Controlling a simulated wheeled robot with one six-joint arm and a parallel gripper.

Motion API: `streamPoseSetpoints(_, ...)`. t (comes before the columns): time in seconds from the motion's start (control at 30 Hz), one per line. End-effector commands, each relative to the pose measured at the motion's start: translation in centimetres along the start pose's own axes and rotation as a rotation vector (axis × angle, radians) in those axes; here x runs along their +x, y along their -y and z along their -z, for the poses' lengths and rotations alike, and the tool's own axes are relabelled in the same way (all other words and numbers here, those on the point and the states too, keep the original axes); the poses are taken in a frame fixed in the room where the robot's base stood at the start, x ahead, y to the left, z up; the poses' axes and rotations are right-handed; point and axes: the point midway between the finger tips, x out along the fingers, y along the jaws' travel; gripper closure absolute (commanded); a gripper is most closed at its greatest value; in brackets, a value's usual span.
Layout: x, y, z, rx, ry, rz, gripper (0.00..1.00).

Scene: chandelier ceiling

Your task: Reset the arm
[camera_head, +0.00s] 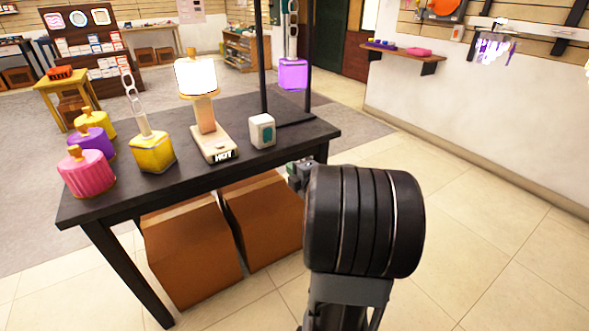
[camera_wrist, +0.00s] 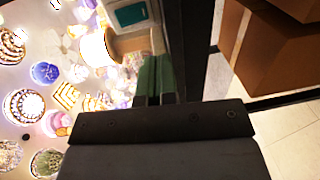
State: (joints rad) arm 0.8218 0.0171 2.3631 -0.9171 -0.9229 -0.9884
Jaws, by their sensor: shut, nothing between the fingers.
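My gripper (camera_head: 299,174) shows in the head view just off the near right end of the dark table (camera_head: 95,204), partly hidden behind my thick black arm. In the wrist view my gripper (camera_wrist: 154,76) is shut, with nothing seen between its dark green fingers. The table edge and a brown box (camera_wrist: 283,50) lie to the right of the fingers there. On the table in the head view, a small white and teal box (camera_head: 262,131) stands nearest my gripper, clear of it.
Brown boxes (camera_head: 190,250) stand underneath. The tiled floor to the right is clear.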

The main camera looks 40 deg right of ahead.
Motion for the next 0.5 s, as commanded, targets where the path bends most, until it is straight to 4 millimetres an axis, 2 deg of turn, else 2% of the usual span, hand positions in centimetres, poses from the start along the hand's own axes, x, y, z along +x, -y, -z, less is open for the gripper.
streamPoseSetpoints(0.13, -0.57, 0.17, 0.08, 0.001, -0.001, 0.001, 1.00)
streamPoseSetpoints(0.5, -0.60, 0.20, 0.16, 0.000, -0.003, 0.000, 1.00)
